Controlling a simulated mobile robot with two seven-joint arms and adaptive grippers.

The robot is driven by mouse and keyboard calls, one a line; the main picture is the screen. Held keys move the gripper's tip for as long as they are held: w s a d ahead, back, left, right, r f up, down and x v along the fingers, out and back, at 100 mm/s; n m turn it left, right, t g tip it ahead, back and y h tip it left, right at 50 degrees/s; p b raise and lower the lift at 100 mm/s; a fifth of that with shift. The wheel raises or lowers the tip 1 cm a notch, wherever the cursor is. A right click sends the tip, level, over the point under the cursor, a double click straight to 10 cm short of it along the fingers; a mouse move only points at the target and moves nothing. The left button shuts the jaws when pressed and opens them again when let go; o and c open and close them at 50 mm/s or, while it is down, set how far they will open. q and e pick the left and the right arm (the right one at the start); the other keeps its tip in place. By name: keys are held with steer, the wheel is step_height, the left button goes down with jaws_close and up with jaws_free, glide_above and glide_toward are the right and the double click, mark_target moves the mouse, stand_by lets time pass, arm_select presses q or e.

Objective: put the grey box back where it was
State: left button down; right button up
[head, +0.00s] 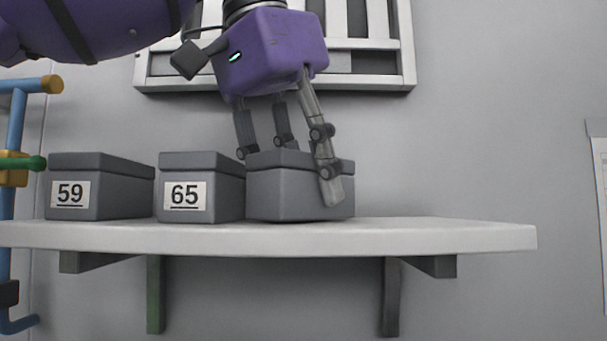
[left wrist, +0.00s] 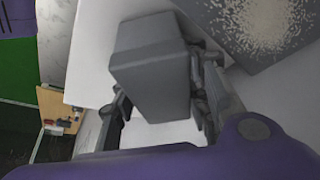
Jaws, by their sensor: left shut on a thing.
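The grey box (head: 285,195) is at the right of a row of lidded grey boxes on the white shelf (head: 450,234). No label shows on its visible faces. My left gripper (head: 290,172) reaches down from above and is shut on this box, with one finger across its front right side. In the left wrist view the box (left wrist: 152,70) sits between the fingers (left wrist: 160,108). Its base appears level with the shelf top; whether it bears fully on the shelf I cannot tell. My right gripper is not in view.
Box 59 (head: 100,187) and box 65 (head: 201,188) stand to the left; box 65 is close beside the held box. The shelf's right end is clear. A white slatted frame (head: 370,62) hangs above. Blue pipes (head: 14,130) run at the far left.

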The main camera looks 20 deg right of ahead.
arm_select(q)
steer(key=shift+s, duration=0.15)
steer(key=shift+f, duration=0.15)
steer(key=c, duration=1.3)
jaws_free()
steer(key=v, duration=0.7)
steer(key=shift+r, duration=0.35)
